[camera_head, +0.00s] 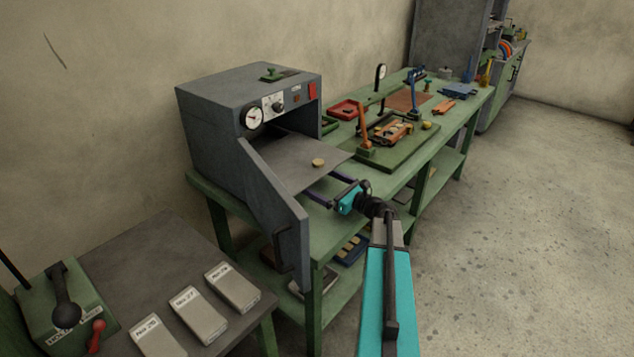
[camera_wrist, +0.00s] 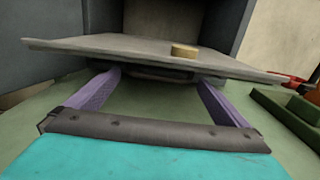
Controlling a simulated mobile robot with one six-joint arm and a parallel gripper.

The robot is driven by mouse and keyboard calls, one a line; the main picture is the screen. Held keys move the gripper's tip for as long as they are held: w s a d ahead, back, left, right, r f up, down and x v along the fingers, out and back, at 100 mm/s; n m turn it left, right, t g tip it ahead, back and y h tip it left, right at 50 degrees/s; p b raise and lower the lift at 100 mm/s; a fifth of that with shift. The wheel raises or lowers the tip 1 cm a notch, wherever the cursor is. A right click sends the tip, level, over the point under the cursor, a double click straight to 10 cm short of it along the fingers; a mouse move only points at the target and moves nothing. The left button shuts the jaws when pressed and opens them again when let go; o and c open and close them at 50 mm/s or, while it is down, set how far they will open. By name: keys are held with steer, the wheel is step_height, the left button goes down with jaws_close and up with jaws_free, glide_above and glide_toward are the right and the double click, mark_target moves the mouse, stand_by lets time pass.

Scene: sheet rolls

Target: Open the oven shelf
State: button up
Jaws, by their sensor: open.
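The grey oven (camera_head: 225,110) stands on the green bench with its door (camera_head: 275,205) swung open. A flat grey shelf (camera_head: 290,160) sticks out of its opening, with a small brass round piece (camera_head: 318,163) on top. My gripper (camera_head: 319,187) is open in front of the shelf. In the wrist view, its purple fingers (camera_wrist: 158,78) are spread apart and reach toward the shelf's underside. A dark bar (camera_wrist: 160,74) shows under the shelf's front edge between the fingers, and I cannot tell whether either finger touches it. The shelf (camera_wrist: 130,45) hides the fingertips partly.
The open door stands left of my gripper. The green bench (camera_head: 400,170) continues right with a green board (camera_head: 390,152), red tray (camera_head: 347,109) and tools. A low table (camera_head: 150,265) with several labelled grey blocks stands front left. The floor at right is clear.

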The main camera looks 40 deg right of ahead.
steer(key=b+v, duration=0.1)
steer(key=v, duration=0.9)
steer(key=shift+s+d, duration=0.1)
steer(key=shift+s, duration=0.15)
steer(key=shift+s, duration=0.1)
